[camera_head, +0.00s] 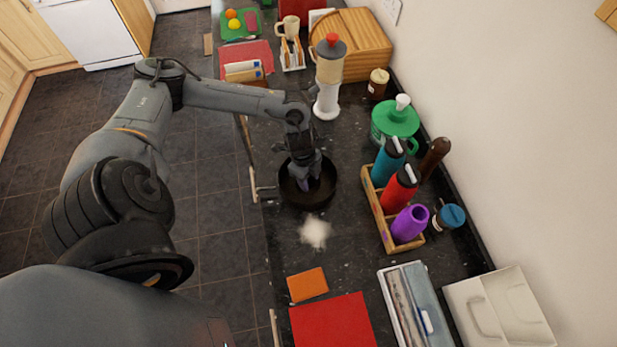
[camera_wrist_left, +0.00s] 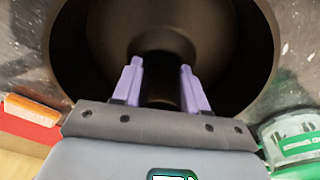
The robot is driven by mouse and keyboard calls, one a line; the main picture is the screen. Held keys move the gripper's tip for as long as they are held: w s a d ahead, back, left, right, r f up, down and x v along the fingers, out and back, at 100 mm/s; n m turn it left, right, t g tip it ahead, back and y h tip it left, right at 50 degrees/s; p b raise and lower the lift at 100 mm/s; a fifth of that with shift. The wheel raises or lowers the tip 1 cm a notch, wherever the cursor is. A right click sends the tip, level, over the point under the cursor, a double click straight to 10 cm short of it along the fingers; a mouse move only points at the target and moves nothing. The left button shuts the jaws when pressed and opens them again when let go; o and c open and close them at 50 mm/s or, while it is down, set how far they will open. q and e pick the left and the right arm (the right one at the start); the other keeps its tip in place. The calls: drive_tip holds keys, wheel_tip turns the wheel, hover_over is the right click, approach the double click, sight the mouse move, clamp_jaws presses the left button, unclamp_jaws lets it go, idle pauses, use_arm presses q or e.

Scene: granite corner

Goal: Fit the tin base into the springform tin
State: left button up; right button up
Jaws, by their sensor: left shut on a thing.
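The dark round springform tin (camera_head: 331,193) stands on the granite counter, and its wall (camera_wrist_left: 264,60) also surrounds the left wrist view. My left gripper (camera_head: 308,184) reaches down into the tin from above. In the left wrist view its purple fingers (camera_wrist_left: 161,68) are shut on a dark upright piece, which looks like the grip of the tin base (camera_wrist_left: 112,35). The dark disc of the base shows inside the tin wall. I cannot tell whether it lies flat on the bottom. My right gripper is not in view.
A pale powder patch (camera_head: 315,232) lies just in front of the tin. A wooden bottle rack (camera_head: 373,205) stands to its right, a tall dispenser (camera_head: 328,85) behind. An orange block (camera_head: 307,285) and a red board (camera_head: 333,322) lie nearer. The counter's left edge is close to the tin.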

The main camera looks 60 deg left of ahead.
use_arm(q)
drive_tip(key=shift+f, duration=0.15)
drive_tip(key=o, duration=1.1)
